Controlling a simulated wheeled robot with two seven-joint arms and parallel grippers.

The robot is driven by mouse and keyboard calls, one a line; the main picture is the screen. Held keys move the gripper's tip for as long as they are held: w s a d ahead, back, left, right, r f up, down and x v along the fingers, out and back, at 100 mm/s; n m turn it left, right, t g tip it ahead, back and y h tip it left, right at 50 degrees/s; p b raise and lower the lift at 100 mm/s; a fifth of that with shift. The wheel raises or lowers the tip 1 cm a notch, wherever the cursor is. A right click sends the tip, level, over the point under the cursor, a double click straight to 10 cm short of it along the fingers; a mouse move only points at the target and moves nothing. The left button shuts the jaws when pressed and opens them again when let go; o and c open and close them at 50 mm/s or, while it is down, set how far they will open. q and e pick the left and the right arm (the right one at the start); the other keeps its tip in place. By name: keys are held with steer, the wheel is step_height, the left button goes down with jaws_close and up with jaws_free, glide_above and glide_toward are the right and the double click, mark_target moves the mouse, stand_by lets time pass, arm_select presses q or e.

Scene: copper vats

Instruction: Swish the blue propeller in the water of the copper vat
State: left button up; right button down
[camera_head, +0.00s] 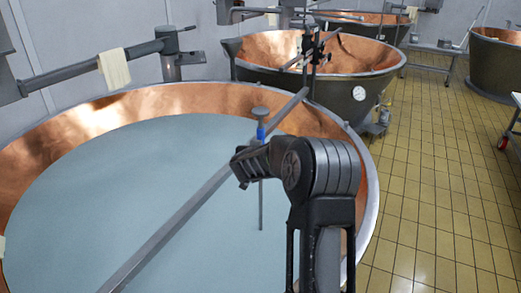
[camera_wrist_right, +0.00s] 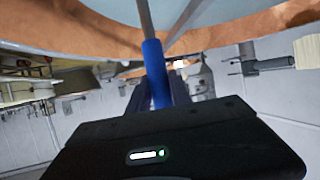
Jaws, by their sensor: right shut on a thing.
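The blue propeller (camera_head: 261,132) is upright over the near copper vat (camera_head: 128,99), with a grey knob on top and a thin grey rod below its blue part. The rod's lower end shows against the pale blue-grey water (camera_head: 130,190); I cannot tell how deep it reaches. My right gripper (camera_head: 259,143) is shut on the blue part, its fingers mostly hidden by my own wrist. The right wrist view also shows the blue part (camera_wrist_right: 156,75) and the rod running up towards the vat. My left gripper is not in view.
A grey bar (camera_head: 180,220) crosses the near vat diagonally, close to the propeller. A second copper vat (camera_head: 270,50) stands behind it. A cloth (camera_head: 114,68) hangs on a grey arm at the left. The tiled floor (camera_head: 440,180) at right is mostly clear.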

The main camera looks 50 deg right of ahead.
steer(key=a+p, duration=0.3)
steer(key=a, duration=1)
steer(key=shift+s+a+r, duration=0.15)
steer(key=shift+s+a, duration=0.15)
steer(key=shift+a, duration=0.1)
steer(key=shift+d, duration=0.1)
steer(key=d, duration=0.9)
steer(key=d+p, duration=0.1)
steer(key=d, duration=0.4)
steer(key=shift+w, duration=0.35)
steer(key=shift+a, duration=0.1)
steer(key=a+p, duration=0.3)
steer(key=a, duration=1.1)
steer(key=shift+s, duration=0.35)
steer(key=shift+d, duration=0.1)
